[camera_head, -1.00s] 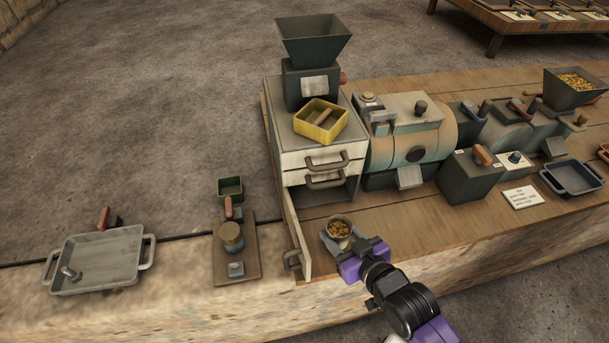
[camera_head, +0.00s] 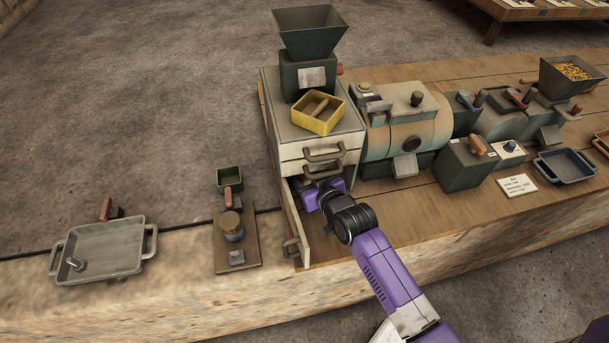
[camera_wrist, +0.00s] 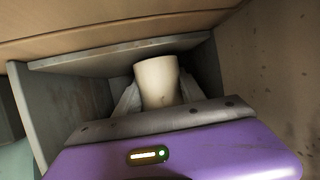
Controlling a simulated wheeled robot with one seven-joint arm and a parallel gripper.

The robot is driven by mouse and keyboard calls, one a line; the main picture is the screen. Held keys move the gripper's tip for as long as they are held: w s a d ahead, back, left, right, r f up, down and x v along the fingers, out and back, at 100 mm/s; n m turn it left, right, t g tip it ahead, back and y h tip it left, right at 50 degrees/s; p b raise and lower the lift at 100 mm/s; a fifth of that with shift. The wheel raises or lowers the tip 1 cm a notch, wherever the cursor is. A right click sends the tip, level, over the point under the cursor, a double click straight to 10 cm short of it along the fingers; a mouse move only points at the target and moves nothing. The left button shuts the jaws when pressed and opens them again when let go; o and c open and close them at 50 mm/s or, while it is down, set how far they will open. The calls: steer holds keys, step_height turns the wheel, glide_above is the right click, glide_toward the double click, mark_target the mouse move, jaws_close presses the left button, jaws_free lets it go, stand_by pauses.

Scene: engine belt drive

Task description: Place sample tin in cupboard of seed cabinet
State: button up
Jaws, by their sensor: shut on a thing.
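The seed cabinet (camera_head: 284,158) is a pale box with drawers on top and an open cupboard below. Its cupboard door (camera_head: 293,222) stands open toward the front left. My gripper (camera_head: 318,192) reaches into the cupboard opening, under the lower drawer handle. In the wrist view, my gripper (camera_wrist: 160,108) is shut on the sample tin (camera_wrist: 157,80), a cream cylinder. The tin is inside the cupboard, between its grey side wall (camera_wrist: 60,105) and the door side. The tin is hidden in the head view, and its base is hidden in the wrist view.
A yellow box (camera_head: 318,113) and a dark hopper (camera_head: 308,40) stand on the cabinet. The drum machine (camera_head: 405,125) is close on its right. A grey tray (camera_head: 100,248) and a small board (camera_head: 238,250) with a jar are at left. The bench front is clear.

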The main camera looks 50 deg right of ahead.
steer(key=shift+f, duration=0.3)
steer(key=shift+f, duration=0.1)
steer(key=o, duration=1.5)
steer(key=shift+s+r, duration=0.1)
steer(key=shift+r, duration=0.1)
steer(key=v, duration=1.2)
steer(key=shift+f, duration=0.1)
